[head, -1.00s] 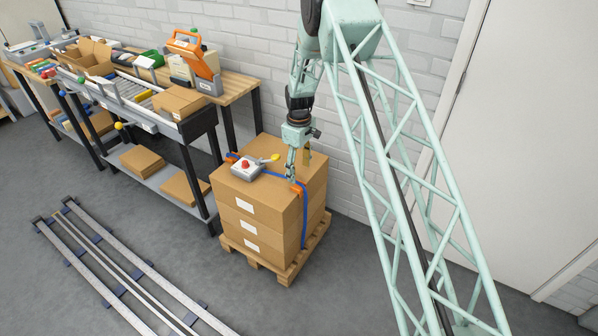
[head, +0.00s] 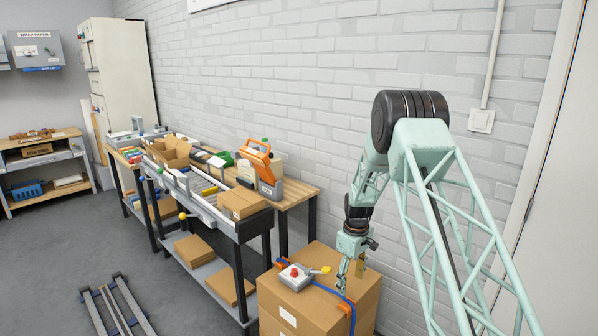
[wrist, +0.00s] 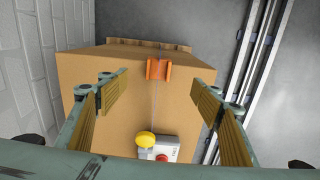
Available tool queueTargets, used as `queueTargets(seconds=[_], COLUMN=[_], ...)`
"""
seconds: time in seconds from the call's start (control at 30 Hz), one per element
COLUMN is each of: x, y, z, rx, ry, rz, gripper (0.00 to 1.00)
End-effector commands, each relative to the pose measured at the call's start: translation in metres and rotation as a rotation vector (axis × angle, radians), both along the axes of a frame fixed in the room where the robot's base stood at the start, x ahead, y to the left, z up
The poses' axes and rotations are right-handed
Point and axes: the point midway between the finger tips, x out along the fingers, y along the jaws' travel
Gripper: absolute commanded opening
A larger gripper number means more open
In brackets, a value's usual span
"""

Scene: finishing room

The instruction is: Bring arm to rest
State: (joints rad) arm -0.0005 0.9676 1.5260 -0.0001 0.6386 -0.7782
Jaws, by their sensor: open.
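My gripper (head: 343,284) hangs at the end of my arm above the stacked cartons (head: 362,293), pointing down. In the wrist view, my gripper (wrist: 158,84) is open, its two ribbed yellowish pads wide apart with nothing held between them. The top carton (wrist: 105,120) lies below. An orange strap piece (wrist: 158,69) shows between the fingertips, at the carton's edge. A grey control box with a red button (head: 296,277) sits on the carton, beside a yellow knob (head: 326,269). Both also show at the bottom of the wrist view, the knob (wrist: 145,138) left of the button.
A blue strap (head: 338,294) runs over the carton. A white brick wall (head: 300,80) is close behind my arm. Floor rails (head: 120,305) lie at the lower left.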

Motion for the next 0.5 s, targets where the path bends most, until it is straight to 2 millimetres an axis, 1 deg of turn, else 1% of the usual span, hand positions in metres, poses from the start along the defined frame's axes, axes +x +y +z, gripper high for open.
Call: queueTargets(seconds=[0.03,0.27,0.5], x=[-0.001,-0.013,-0.03], y=[0.0,0.0,0.0], z=[0.012,0.061,0.113], rx=[0.0,0.001,0.003], ry=[-0.006,-0.022,-0.037], rz=[-0.006,-0.042,-0.081], gripper=[0.6,0.6,0.6])
